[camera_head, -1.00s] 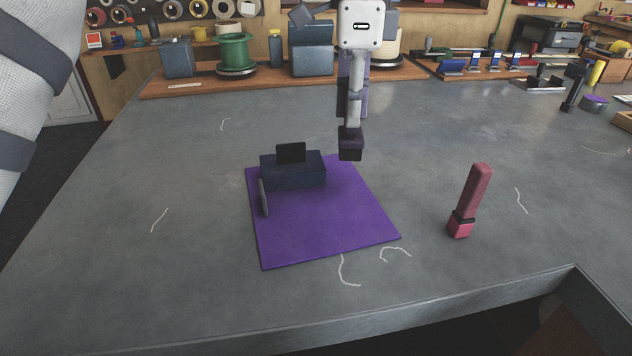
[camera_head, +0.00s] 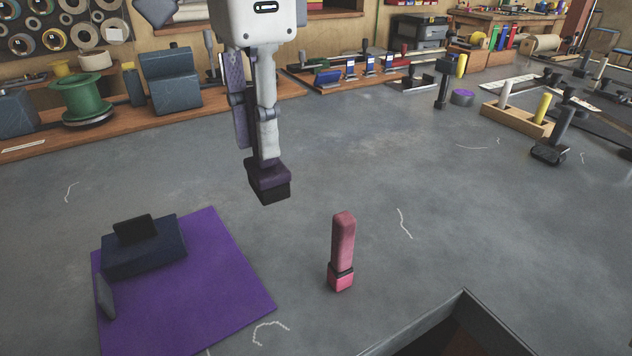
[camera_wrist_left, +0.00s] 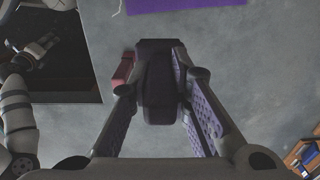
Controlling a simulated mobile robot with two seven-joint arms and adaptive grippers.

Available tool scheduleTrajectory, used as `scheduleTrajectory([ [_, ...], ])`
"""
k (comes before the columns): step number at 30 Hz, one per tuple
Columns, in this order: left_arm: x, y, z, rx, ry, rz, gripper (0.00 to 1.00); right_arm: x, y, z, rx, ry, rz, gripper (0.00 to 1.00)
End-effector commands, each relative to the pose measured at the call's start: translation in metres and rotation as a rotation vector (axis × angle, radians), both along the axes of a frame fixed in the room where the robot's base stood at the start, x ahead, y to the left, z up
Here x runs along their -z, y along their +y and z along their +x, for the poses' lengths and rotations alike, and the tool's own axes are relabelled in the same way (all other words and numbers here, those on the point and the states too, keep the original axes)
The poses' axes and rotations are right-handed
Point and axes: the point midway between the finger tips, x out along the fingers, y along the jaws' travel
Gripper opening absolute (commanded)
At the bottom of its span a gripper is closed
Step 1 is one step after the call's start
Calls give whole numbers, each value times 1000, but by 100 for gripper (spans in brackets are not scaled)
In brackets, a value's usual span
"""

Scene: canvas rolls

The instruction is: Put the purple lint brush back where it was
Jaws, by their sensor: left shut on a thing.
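My left gripper (camera_head: 260,158) is shut on the purple lint brush (camera_head: 269,183), a dark purple block with a black lower end. The gripper holds it above the grey table, right of the purple mat and left of the pink brush in the head view. In the left wrist view the purple lint brush (camera_wrist_left: 159,75) sits between the two fingers of my left gripper (camera_wrist_left: 160,92). My right gripper (camera_wrist_left: 38,50) seems to show small and dark at the left of that view; its jaws are unclear.
The purple mat (camera_head: 215,285) bears a dark blue block (camera_head: 145,252) with a black piece on top. A pink brush (camera_head: 342,245) stands upright on the table. A wooden holder (camera_head: 515,118) stands at the right. Bare table surrounds the mat and pink brush.

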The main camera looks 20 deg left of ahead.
Motion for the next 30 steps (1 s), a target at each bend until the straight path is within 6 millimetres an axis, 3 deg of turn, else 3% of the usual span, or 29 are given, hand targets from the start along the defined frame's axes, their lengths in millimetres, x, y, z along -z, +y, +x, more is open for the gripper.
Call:
scheduleTrajectory([
  [8,32,25,63,-9,-2,17,0,1,0,-2,0,6,0,40],
  [10,44,31,83,-5,6,2,0,2,0,-2,0,8,0,40],
  [15,81,42,111,-3,7,2,0,2,0,-3,0,9,0,40],
  [22,104,48,128,-2,5,3,0,2,0,-3,0,10,0,40],
  [26,127,48,126,-3,5,3,0,0,0,-1,0,2,0,40],
  [30,130,48,127,-4,2,3,0,0,0,-1,0,2,0,40],
])
